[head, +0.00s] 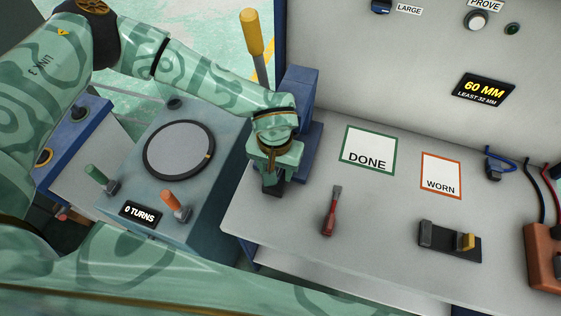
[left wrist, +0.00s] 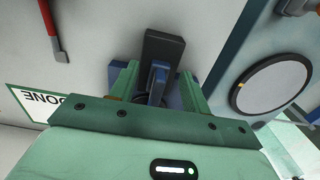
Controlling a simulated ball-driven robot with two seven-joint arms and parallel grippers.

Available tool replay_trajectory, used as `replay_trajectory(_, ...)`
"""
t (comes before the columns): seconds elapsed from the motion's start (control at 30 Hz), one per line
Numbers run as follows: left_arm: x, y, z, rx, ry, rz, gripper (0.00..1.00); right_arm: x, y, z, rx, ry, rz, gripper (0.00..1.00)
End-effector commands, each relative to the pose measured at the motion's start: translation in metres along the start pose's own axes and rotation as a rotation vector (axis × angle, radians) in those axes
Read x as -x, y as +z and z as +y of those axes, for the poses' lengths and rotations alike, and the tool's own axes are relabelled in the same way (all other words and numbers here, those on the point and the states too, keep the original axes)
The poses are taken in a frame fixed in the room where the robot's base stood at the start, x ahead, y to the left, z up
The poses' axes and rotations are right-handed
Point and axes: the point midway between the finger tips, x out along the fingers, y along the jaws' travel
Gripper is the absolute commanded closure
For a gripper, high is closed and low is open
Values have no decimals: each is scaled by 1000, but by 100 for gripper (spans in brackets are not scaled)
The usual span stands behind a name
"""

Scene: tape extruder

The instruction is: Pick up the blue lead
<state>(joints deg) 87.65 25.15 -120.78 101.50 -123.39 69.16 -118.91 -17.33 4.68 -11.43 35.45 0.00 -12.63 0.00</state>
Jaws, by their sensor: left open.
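The blue lead (head: 499,158) is a short curved blue cable with a small dark plug end, lying at the right of the grey bench by the back panel. My left gripper (head: 272,180) is over the left end of the bench, far to the left of the lead and pointing down. In the left wrist view it (left wrist: 155,85) is open, with dark and blue parts of a fixture (left wrist: 164,47) showing between and beyond its fingers. I cannot tell whether the fingers touch it. The lead is not seen in the left wrist view. My right gripper is not in view.
A blue upright block (head: 302,85) stands behind my left gripper. A brown box (head: 543,257) with wires stands at right.

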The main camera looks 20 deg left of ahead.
Motion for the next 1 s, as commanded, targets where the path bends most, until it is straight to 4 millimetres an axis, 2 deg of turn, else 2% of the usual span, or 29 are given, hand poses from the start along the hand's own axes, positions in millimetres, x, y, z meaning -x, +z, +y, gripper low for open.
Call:
replay_trajectory(0.03, -5, 0, 0, 0, 0, 0, 53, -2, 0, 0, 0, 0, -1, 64)
replay_trajectory(0.2, -4, 0, 0, 0, 1, 2, 53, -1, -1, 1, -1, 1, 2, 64)
replay_trajectory(0.23, -4, 0, 0, 0, 1, 2, 55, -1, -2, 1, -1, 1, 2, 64)
replay_trajectory(0.4, -4, 0, 0, 0, 1, 1, 100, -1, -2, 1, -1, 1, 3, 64)
replay_trajectory(0.77, -1, 0, 0, 0, 2, 1, 100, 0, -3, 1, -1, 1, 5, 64)
replay_trajectory(1.0, 22, -1, 1, -1, 3, 4, 100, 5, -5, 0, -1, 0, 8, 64)
